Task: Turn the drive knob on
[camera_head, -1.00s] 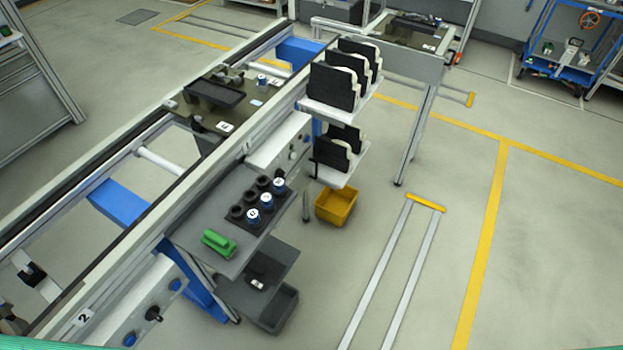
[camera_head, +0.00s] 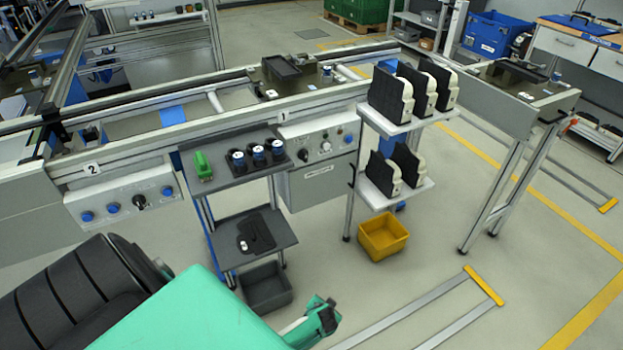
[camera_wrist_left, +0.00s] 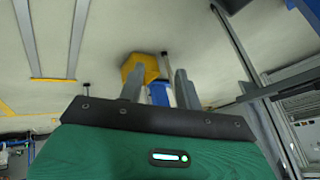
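Two control panels sit on the front of the line in the head view. The left panel (camera_head: 124,201), below the "2" label, has a black knob (camera_head: 139,202) and several blue buttons. The right panel (camera_head: 320,149), below the "1" label, has a small knob (camera_head: 326,146) and a blue button (camera_head: 348,138). I cannot tell from lettering which knob is the drive knob. My left arm enters at the lower left, well in front of the panels. My left gripper (camera_wrist_left: 159,88) is open and empty in the left wrist view, its fingers apart. My right gripper is not in view.
A grey shelf (camera_head: 228,181) between the panels holds a green piece (camera_head: 203,166) and blue-and-black round parts. A rack (camera_head: 411,190) of black-and-white parts stands right of it. A yellow bin (camera_head: 383,238) is on the floor.

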